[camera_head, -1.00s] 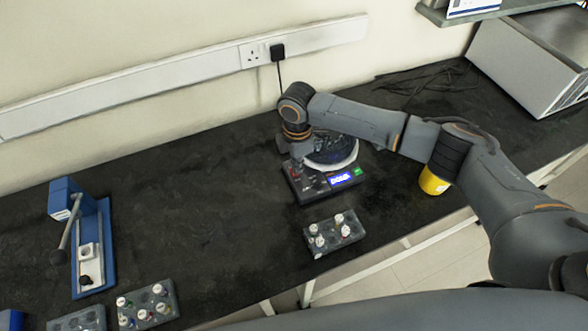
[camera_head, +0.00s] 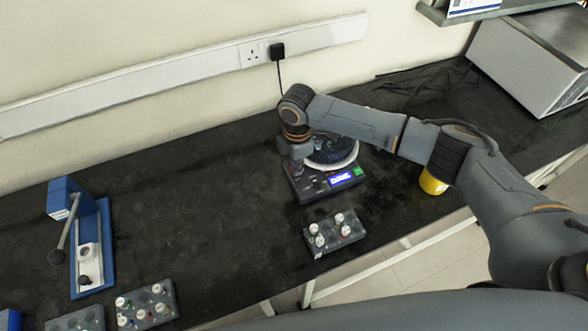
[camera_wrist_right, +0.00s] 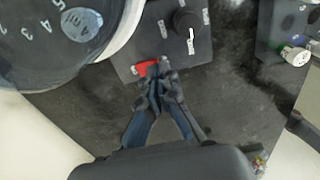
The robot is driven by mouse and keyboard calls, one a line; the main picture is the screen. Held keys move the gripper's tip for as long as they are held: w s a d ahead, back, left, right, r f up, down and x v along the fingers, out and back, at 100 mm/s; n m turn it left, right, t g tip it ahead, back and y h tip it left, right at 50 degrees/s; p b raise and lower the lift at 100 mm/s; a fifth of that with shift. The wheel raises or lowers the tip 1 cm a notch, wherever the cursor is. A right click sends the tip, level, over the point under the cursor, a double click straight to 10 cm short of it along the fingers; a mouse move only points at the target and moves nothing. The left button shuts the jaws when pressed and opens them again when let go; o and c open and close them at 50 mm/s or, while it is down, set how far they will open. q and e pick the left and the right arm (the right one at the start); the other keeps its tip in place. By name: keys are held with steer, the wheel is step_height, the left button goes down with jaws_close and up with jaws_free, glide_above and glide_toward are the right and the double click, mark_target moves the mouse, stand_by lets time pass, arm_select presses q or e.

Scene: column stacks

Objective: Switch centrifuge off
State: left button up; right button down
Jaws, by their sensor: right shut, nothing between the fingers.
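The centrifuge (camera_head: 313,190) stands on the dark bench, with a round white-rimmed bowl at its back. Its front panel has a lit blue display (camera_head: 341,178) and a green button (camera_head: 358,170). My right gripper (camera_head: 298,172) points down over the left end of the panel and hides part of it. In the right wrist view the closed, empty fingertips (camera_wrist_right: 158,78) are right at a red switch (camera_wrist_right: 147,67) and partly cover it. Whether they touch it is unclear. A black knob (camera_wrist_right: 187,20) is beside it. My left gripper is out of view.
A grey tube rack (camera_head: 343,242) with several white-capped tubes stands in front of the centrifuge. A yellow container (camera_head: 432,183) stands to the right, below my right arm. A blue lever press (camera_head: 104,245) and more racks (camera_head: 160,318) are at the left. The bench between is clear.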

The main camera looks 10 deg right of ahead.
steer(key=shift+f+b, duration=0.3)
steer(key=shift+f, duration=0.4)
stand_by(0.3)
step_height(320, 180, up, 5)
steer(key=p, duration=0.5)
steer(key=shift+r, duration=0.1)
stand_by(0.3)
